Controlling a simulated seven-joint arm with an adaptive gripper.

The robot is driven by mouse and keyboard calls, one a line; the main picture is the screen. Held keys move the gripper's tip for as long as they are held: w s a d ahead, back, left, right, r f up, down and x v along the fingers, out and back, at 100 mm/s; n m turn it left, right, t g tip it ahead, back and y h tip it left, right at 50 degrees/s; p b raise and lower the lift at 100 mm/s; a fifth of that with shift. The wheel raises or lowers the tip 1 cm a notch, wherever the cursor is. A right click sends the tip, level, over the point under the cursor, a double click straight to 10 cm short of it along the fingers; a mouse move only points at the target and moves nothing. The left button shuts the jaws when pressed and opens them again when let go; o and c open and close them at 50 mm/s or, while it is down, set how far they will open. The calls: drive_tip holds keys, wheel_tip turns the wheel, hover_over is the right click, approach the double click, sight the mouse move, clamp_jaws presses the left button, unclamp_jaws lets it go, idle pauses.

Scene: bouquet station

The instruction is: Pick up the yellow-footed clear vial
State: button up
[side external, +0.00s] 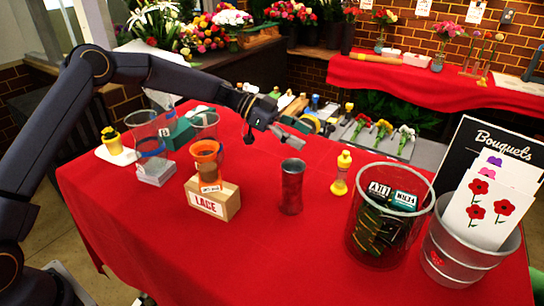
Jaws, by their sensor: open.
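The yellow-footed clear vial (342,172) stands upright on the red table, with a yellow top and a yellow foot. It is right of the dark metal cylinder (291,186) and left of the large clear bin. My gripper (294,138) is open and empty above the table, up and to the left of the vial and apart from it. The fingertips are small in this view, and nothing shows between them.
A clear bin (355,240) with dark labelled items and a metal bucket (440,270) with flower cards stand at right. A wooden LACE block (228,200) carries orange cups. Clear cups (147,128) stand at left. The red cloth (250,260) in front is clear.

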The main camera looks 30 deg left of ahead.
approach(345, 161)
drive_tip(key=x, duration=0.4)
drive_tip(key=shift+w+f, duration=0.3)
drive_tip(key=shift+w, duration=0.15)
drive_tip(key=shift+f+x, duration=0.15)
drive_tip(key=shift+x, duration=1.3)
drive_tip(key=shift+f+x, duration=0.15)
drive_tip(key=shift+x, duration=1.35)
drive_tip(key=shift+a, duration=0.15)
clamp_jaws()
drive_tip(key=shift+r, duration=0.1)
